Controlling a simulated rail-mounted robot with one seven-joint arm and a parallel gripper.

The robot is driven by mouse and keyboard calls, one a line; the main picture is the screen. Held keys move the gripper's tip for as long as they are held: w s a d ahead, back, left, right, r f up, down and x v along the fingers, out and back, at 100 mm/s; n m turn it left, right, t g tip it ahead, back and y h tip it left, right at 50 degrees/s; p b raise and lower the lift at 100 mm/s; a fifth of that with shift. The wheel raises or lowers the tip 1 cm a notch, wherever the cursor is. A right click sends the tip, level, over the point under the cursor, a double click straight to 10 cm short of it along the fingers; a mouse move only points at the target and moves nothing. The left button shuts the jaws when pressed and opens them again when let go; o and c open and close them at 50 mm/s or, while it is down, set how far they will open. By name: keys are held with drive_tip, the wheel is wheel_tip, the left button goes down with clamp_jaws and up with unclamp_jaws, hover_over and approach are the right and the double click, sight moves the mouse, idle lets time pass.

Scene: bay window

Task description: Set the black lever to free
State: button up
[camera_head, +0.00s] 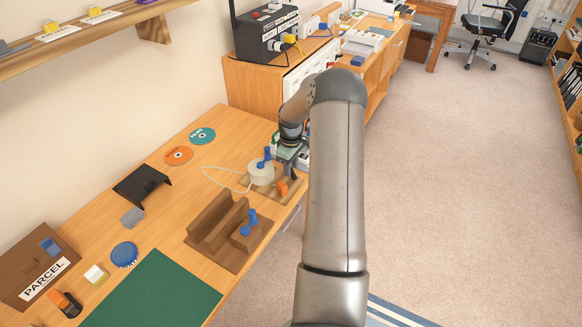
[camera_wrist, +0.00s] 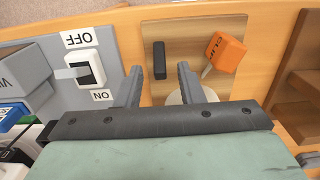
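A small black upright bar (camera_wrist: 159,60), which may be the black lever, is on a wooden board (camera_wrist: 203,28) in the wrist view. No "free" marking is readable. Beside it is an orange block (camera_wrist: 226,53) on a thin stem, with lettering that looks like "CLIP". My gripper (camera_wrist: 162,88) is open, its two fingers apart with nothing seen between them; the black bar shows just beyond the gap. In the head view my gripper (camera_head: 289,158) is at the table's right edge over the board, and the arm hides part of this area. The orange block (camera_head: 282,188) shows there too.
A grey panel with a white switch (camera_wrist: 90,68) marked OFF and ON is left of my gripper. A white round device (camera_head: 261,173) with a blue lever (camera_head: 265,157) sits close by. A brown stepped block (camera_head: 218,229) is nearer. The floor at right is clear.

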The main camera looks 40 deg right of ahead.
sight(295, 175)
drive_tip(key=shift+f, duration=0.85)
clamp_jaws()
drive_tip(key=s+t+y+b, duration=0.1)
drive_tip(key=t+b, duration=0.1)
drive_tip(key=s+d+t+b, duration=0.1)
drive_tip(key=t, duration=0.1)
drive_tip(key=shift+f+y+b, duration=0.1)
drive_tip(key=shift+y+b, duration=0.3)
drive_tip(key=t+b, duration=0.2)
drive_tip(key=s+t+y+b, duration=0.1)
drive_tip(key=b, duration=0.1)
drive_tip(key=shift+s+d+f+t, duration=0.1)
drive_tip(key=shift+d+f+t, duration=0.05)
drive_tip(key=shift+t, duration=0.25)
drive_tip(key=shift+s+t+y+b, duration=0.2)
drive_tip(key=shift+t+y+b, duration=0.2)
drive_tip(key=shift+t+b, duration=0.45)
